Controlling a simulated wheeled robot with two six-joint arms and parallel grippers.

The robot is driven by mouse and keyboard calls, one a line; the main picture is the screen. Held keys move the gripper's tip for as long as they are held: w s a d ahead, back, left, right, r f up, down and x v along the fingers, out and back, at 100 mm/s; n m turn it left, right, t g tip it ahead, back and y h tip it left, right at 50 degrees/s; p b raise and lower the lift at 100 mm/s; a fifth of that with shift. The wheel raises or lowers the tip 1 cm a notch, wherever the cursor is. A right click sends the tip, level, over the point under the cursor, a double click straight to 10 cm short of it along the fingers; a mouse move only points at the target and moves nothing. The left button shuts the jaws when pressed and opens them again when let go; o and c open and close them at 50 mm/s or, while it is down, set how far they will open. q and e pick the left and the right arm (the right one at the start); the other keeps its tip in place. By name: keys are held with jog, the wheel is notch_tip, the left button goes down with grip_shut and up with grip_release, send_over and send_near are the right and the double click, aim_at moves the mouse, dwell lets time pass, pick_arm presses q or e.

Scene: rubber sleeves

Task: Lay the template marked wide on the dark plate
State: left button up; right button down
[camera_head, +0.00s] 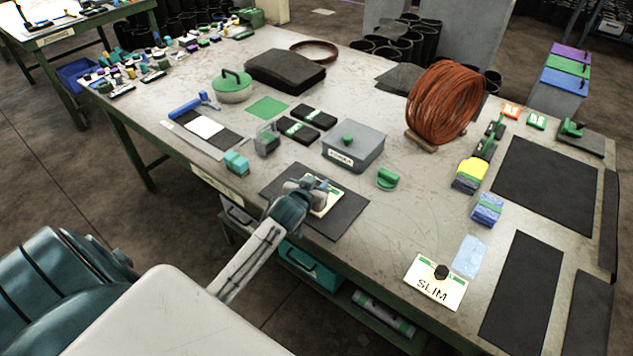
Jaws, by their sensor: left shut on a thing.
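My left gripper (311,187) reaches in from the lower left over a dark plate (341,223) near the table's front edge. It is shut on a pale template (330,204) with a green strip. The gripper covers much of this template, and I cannot read its marking. It is over the dark plate; I cannot tell whether it touches it. Another template, marked SLIM (433,292), lies flat to the right, with a dark knob on it. My right gripper is not in view.
A grey lidded box (353,152) stands just behind the plate, with a green half-round piece (388,179) to its right. An orange coil (446,104) stands further back. Several large black sheets (546,187) lie at the right. Bare table lies between the plate and the SLIM template.

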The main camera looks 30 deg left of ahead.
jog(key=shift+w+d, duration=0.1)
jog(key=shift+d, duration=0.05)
pick_arm(q)
jog(key=o, duration=1)
jog(key=shift+f, duration=0.1)
jog(key=shift+o, duration=0.3)
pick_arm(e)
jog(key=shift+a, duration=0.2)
pick_arm(q)
jog(key=shift+s+r, duration=0.2)
jog(key=shift+s, duration=0.05)
jog(key=b+v, duration=0.1)
jog(key=v, duration=0.9)
jog(key=shift+s+d+b, duration=0.1)
jog(key=shift+s+b, duration=0.1)
jog(key=shift+b, duration=0.1)
jog(key=shift+s+d+r, duration=0.1)
jog(key=shift+s+r, duration=0.2)
jog(key=shift+s, duration=0.2)
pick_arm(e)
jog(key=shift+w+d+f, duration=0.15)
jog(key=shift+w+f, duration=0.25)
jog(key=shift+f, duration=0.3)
